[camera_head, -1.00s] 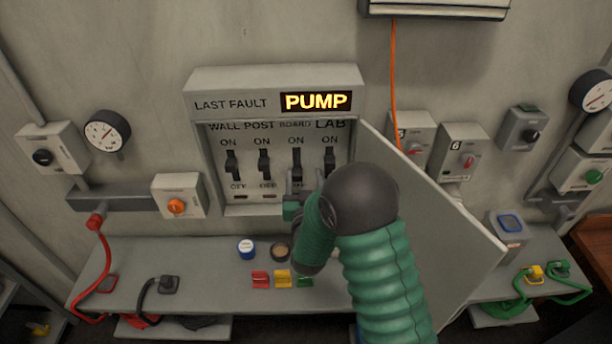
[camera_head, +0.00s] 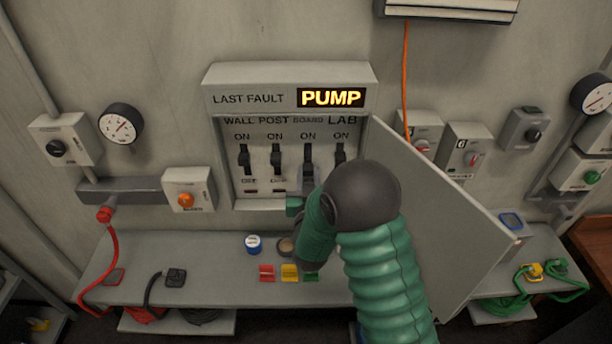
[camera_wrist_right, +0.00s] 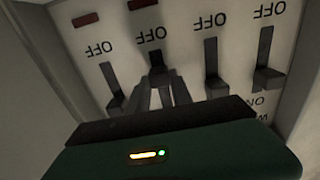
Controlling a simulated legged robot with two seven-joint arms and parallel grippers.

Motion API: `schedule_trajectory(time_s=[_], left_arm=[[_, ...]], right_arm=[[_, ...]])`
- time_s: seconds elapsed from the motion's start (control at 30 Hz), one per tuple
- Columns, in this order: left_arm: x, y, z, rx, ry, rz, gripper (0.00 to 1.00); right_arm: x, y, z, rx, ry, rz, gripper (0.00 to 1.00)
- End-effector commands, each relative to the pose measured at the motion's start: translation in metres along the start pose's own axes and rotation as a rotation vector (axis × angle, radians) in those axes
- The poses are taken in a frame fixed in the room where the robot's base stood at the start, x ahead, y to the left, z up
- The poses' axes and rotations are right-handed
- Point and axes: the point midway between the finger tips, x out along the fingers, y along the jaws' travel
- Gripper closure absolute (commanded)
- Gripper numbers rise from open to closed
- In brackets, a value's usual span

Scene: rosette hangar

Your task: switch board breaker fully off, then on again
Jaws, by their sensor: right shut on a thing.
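The breaker box (camera_head: 222,160) stands open on the wall, with levers marked WALL, POST, BOARD and LAB under a lit PUMP sign. My right gripper (camera_head: 309,180) is shut on the BOARD lever (camera_head: 308,153). In the right wrist view, which is upside down, the gripper's fingers (camera_wrist_right: 160,95) close around that lever (camera_wrist_right: 157,66). There its end looks nearer its OFF label than those of its neighbours, but its exact position is unclear. The WALL (camera_head: 243,158), POST (camera_head: 275,158) and LAB (camera_head: 340,153) levers stand toward ON. My left gripper is out of view.
The box's door (camera_head: 435,205) hangs open to the right, beside my right arm. The LAB lever and POST lever (camera_wrist_right: 211,68) flank the fingers closely.

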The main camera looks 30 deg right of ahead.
Motion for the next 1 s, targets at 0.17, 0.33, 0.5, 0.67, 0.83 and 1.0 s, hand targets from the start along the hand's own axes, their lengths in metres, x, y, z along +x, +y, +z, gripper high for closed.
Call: schedule_trajectory(time_s=[0.17,0.33,0.5,0.67,0.83,1.0], left_arm=[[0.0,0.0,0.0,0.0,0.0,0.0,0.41],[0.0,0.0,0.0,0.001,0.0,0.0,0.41],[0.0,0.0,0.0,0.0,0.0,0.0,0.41],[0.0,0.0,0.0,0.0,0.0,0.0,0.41],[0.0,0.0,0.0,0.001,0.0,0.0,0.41],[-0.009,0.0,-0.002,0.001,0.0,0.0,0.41]], right_arm=[[-0.001,-0.006,0.001,0.002,-0.003,-0.015,1.0],[-0.001,-0.005,0.001,0.001,-0.003,-0.013,1.0],[-0.001,-0.005,0.001,0.001,-0.003,-0.012,1.0],[-0.001,-0.006,0.001,0.001,-0.003,-0.014,1.0],[-0.001,-0.006,0.001,0.001,-0.003,-0.015,1.0],[-0.001,-0.006,-0.017,0.002,0.0,-0.014,1.0]])
